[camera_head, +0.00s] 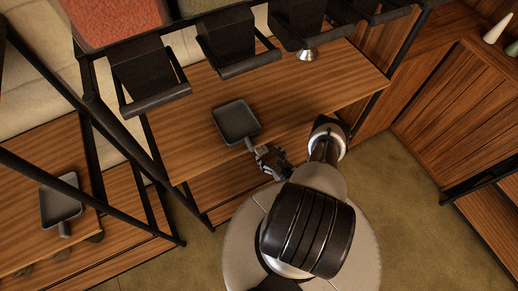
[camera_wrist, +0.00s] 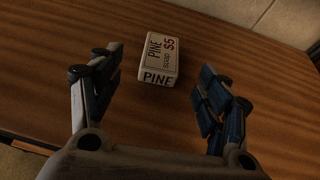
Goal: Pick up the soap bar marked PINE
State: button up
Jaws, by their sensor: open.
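The soap bar (camera_wrist: 158,58) is a pale block with dark PINE lettering on its top and near end. It also has red lettering reading S5. It lies flat on a brown wooden surface (camera_wrist: 60,62) in the wrist view. My gripper (camera_wrist: 159,72) is open, with one finger to the left of the bar and one to the right, both apart from it. In the head view my gripper (camera_head: 270,161) is at the front edge of the wooden shelf. I cannot make out the soap bar in that view.
A dark square scoop (camera_head: 237,119) lies on the shelf (camera_head: 187,138), its handle towards my gripper. Black dispensers (camera_head: 150,70) hang above the back. Another scoop (camera_head: 60,201) lies on the left shelf. A pale wall (camera_wrist: 285,22) stands behind the bar.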

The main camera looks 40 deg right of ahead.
aim_at(260, 148)
jog(key=b+x, duration=0.2)
jog(key=x, duration=0.5)
jog(key=shift+d+f+b, duration=0.15)
jog(key=shift+f+b, duration=0.1)
jog(key=shift+b, duration=0.15)
jog(key=shift+c, duration=0.2)
jog(key=c, duration=1.2)
